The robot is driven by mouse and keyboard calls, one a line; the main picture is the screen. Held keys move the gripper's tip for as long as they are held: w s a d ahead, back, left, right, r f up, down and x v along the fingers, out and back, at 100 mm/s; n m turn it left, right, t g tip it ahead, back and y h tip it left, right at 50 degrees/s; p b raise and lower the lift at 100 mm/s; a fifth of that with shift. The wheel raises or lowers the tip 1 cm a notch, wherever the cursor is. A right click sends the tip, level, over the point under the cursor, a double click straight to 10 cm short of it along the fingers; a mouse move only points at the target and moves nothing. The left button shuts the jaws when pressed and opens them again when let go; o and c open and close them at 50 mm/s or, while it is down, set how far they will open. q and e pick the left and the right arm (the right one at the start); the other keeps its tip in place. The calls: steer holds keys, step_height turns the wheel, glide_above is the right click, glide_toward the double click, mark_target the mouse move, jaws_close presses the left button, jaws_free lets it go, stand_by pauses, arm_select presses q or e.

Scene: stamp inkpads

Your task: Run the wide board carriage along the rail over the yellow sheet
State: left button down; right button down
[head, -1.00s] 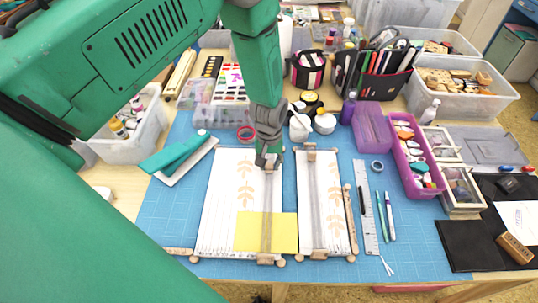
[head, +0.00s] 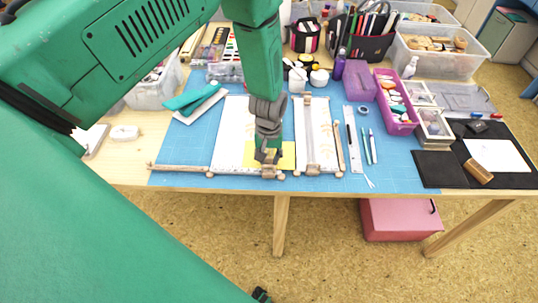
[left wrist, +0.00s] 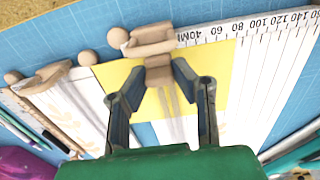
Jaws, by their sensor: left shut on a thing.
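The wide board (head: 233,130) lies on the blue mat, with a rail along its right side. The yellow sheet (head: 288,155) lies across its near end; it also shows in the left wrist view (left wrist: 210,68). My left gripper (head: 268,156) is at the rail's near end, over the sheet. In the left wrist view my left gripper's fingers (left wrist: 158,72) are shut around the small wooden carriage (left wrist: 158,75), close to the rail's wooden end block (left wrist: 150,42). The fingers hide part of the rail. My right gripper is not in view.
A narrower board (head: 316,130) with its own rail lies just to the right. A ruler (head: 353,148) and pens lie beyond it. A teal stapler-like tool (head: 193,98) lies at the upper left. The table's front edge is close to the boards.

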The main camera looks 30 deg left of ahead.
arm_select(q)
steer(key=shift+s+d, duration=0.15)
steer(key=shift+d, duration=0.05)
steer(key=c, duration=1.3)
jaws_free()
steer(key=shift+a, duration=0.1)
step_height(320, 180, up, 12)
steer(key=shift+f, duration=0.1)
